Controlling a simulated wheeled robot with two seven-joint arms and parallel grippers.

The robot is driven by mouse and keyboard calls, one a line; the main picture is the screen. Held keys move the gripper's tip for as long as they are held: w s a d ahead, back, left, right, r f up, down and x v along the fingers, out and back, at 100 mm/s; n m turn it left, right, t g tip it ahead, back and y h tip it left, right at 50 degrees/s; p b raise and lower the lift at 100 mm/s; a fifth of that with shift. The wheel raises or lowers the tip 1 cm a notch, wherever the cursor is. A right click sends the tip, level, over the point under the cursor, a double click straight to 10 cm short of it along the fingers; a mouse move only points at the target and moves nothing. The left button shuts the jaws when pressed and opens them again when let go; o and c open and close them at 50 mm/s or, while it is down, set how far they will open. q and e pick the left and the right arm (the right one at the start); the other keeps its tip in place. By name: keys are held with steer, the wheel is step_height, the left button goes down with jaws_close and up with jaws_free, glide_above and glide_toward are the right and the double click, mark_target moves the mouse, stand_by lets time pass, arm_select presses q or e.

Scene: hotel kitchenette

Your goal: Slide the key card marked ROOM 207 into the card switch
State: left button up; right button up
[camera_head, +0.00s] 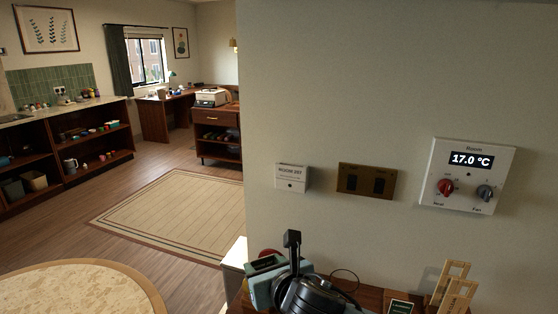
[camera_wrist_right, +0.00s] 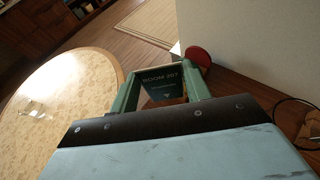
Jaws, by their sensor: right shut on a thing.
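The key card (camera_wrist_right: 160,82) is dark with pale lettering that reads ROOM 207. My right gripper (camera_wrist_right: 160,88) is shut on it, with the card between its two green fingers. In the head view my right gripper (camera_head: 264,265) is low in the middle, above the counter. The card switch (camera_head: 291,178) is a small white box on the wall, with ROOM lettering on its front. The gripper is below it and a little to its left, clearly apart from it. My left gripper is not in view.
A brass switch plate (camera_head: 366,183) and a white thermostat (camera_head: 467,176) are on the wall right of the card switch. Wooden tags (camera_head: 455,285) stand at the counter's right. A red round thing (camera_wrist_right: 198,56) is near the gripper. The wall around the card switch is clear.

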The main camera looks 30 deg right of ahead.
steer(key=w+d+r+m+g+h+p, duration=0.1)
steer(key=w+d+r+m+h+p, duration=0.2)
steer(key=w+d+r+p, duration=0.2)
steer(key=w+d+r+m+g+h+p, duration=0.2)
steer(key=w+d+r+p, duration=0.3)
steer(key=r, duration=0.7)
steer(key=w+d+r+m+g+h+p, duration=0.1)
steer(key=w+d+r+m+h+p, duration=0.2)
steer(key=r, duration=0.6)
steer(key=shift+w+d+m+h+p, duration=0.35)
steer(key=shift+w+d+p, duration=0.7)
steer(key=shift+w+d, duration=0.35)
steer(key=shift+w+r+g, duration=0.15)
steer(key=shift+w+g, duration=0.1)
steer(key=shift+g, duration=0.05)
steer(key=shift+f, duration=3.3)
steer(key=f+b, duration=0.1)
steer(key=b, duration=0.2)
steer(key=shift+f, duration=0.55)
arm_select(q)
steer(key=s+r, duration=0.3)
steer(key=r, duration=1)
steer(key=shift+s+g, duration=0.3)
arm_select(e)
steer(key=shift+f, duration=0.85)
